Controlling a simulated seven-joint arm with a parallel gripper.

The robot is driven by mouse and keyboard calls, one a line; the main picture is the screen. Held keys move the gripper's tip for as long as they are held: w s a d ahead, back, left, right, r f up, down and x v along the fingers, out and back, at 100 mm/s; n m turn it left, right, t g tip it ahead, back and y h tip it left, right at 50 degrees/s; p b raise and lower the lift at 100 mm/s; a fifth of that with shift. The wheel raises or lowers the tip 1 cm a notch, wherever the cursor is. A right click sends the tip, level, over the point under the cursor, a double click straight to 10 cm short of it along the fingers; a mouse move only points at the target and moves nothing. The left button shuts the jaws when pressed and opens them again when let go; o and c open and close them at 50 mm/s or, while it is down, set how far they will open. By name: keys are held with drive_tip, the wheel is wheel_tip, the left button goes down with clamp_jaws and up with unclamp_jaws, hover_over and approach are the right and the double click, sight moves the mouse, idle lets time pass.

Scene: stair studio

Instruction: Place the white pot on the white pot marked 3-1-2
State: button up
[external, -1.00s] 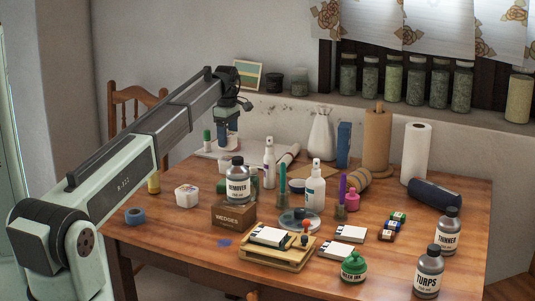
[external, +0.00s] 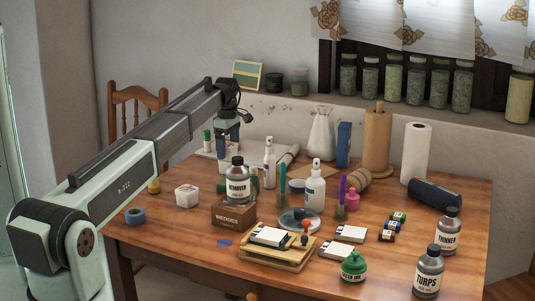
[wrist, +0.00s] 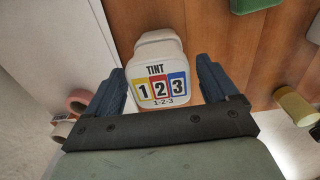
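A white pot (wrist: 158,75) marked TINT, with yellow, red and blue number blocks and the code 1-2-3, lies ahead of my gripper in the wrist view. My gripper (wrist: 163,82) is open, one blue finger on each side of the pot. I cannot tell whether either finger touches it.
A REMOVER bottle (external: 238,182) on a WEDGES box (external: 233,215) stands in front of my gripper. A white spray bottle (external: 269,163) is to its right. A yellow cylinder (wrist: 296,105) and tape rolls (wrist: 77,100) lie near the pot. Blue tape (external: 135,215) sits at the left edge.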

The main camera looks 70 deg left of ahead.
sight(228, 144)
drive_tip(key=shift+o, duration=0.2)
wheel_tip(228, 144, up, 12)
drive_tip(key=shift+r, duration=0.15)
idle(0.5)
